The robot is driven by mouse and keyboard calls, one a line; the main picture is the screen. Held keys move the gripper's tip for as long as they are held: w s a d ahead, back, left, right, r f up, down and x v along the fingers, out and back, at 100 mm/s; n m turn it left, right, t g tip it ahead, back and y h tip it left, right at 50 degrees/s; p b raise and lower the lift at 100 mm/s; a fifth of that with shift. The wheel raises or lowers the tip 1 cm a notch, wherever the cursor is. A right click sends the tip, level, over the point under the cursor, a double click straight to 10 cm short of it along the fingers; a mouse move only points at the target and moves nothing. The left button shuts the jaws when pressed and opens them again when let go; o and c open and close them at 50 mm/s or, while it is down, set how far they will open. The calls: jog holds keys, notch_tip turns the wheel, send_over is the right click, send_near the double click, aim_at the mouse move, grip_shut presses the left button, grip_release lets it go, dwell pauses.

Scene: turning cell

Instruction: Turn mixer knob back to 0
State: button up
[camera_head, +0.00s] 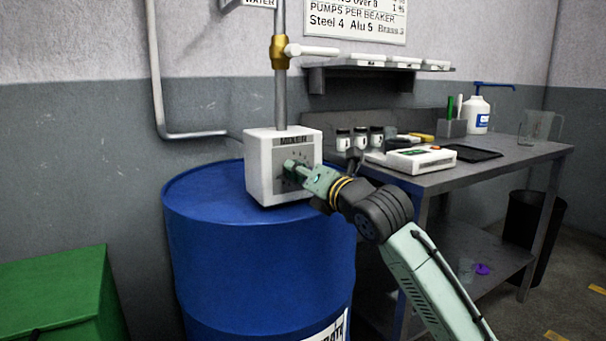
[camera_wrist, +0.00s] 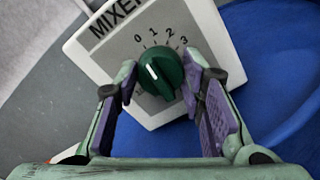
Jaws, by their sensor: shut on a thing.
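The white mixer box (camera_head: 265,150) stands on top of the blue drum, and its face (camera_wrist: 98,56) fills the upper part of the wrist view. The round dark green mixer knob (camera_wrist: 167,82) has a white pointer mark that slants up and left, roughly to the 0 side of the dial. I cannot tell whether it lines up exactly with 0. The numbers 0 to 3 show above the knob; the lower-right dial is hidden by a finger. My gripper (camera_wrist: 160,88) is shut on the knob, one purple-padded finger at each side. In the head view my gripper (camera_head: 291,172) hides most of the knob.
The blue drum (camera_head: 240,250) stands below the box. A vertical pipe with a brass fitting (camera_head: 279,52) rises behind it. A metal bench (camera_head: 470,172) at right carries jars, a white device (camera_head: 411,159) and a pump bottle (camera_head: 478,115). A green bin (camera_head: 60,290) stands at lower left.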

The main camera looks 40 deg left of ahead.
jog(key=shift+n, duration=0.7)
jog(key=o, duration=1.2)
jog(key=shift+c, duration=0.2)
jog(key=v, duration=1.2)
